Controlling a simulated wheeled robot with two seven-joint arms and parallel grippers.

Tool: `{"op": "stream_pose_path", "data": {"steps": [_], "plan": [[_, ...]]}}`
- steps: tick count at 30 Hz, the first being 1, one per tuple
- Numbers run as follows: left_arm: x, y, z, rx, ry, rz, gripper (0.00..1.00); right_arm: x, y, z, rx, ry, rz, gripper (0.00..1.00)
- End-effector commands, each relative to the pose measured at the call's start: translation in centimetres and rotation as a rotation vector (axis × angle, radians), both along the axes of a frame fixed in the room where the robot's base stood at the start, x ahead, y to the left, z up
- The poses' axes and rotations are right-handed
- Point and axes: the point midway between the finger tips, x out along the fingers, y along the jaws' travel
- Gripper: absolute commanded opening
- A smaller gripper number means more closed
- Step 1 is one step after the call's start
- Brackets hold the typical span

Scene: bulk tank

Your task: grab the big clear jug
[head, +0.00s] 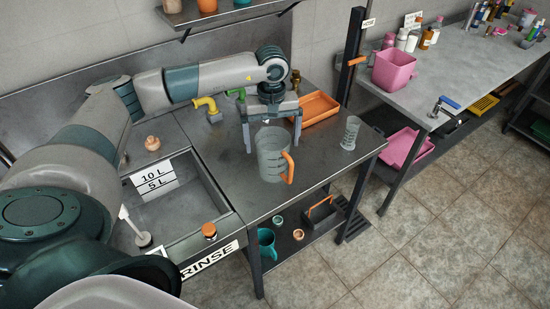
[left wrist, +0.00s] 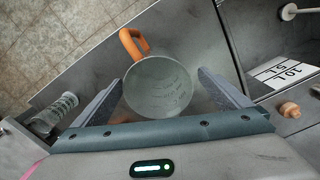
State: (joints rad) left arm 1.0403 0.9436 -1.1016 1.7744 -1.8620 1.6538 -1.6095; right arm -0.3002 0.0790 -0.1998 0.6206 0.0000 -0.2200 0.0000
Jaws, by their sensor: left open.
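The big clear jug (head: 271,160) stands upright on the grey metal table, its orange handle toward the front right. In the left wrist view the jug (left wrist: 160,88) is seen from above, between the two fingers. My left gripper (head: 272,138) is open at the jug's back side, fingers pointing down. In the left wrist view the open fingers (left wrist: 170,92) lie on either side of the jug's near part, with visible gaps; I cannot tell if either touches. My right gripper is not in view.
A smaller clear measuring cup (head: 350,133) stands to the right and an orange tray (head: 315,109) behind. A yellow tap (head: 206,104) is behind left. A sink (head: 180,209) lies left. A shelf below holds a teal jug (head: 266,241). The table's front edge is close.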

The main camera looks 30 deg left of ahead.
Motion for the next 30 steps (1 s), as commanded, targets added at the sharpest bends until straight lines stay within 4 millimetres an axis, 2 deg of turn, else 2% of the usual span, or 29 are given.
{"op": "stream_pose_path", "data": {"steps": [1,6,13,28,30], "plan": [[-0.1,-0.1,-0.1,0.001,0.005,0.000,0.97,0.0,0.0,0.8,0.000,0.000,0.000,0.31],[0.1,-0.4,-1.8,0.001,0.005,0.000,0.97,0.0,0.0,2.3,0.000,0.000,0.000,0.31],[0.2,-0.4,-4.1,0.001,0.002,0.000,0.97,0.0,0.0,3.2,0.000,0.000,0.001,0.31],[0.2,-0.4,-4.4,0.001,0.001,0.000,0.97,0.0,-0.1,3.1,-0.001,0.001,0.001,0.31],[0.2,-0.4,-4.4,0.001,0.001,0.000,0.80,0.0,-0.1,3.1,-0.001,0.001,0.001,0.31]]}}
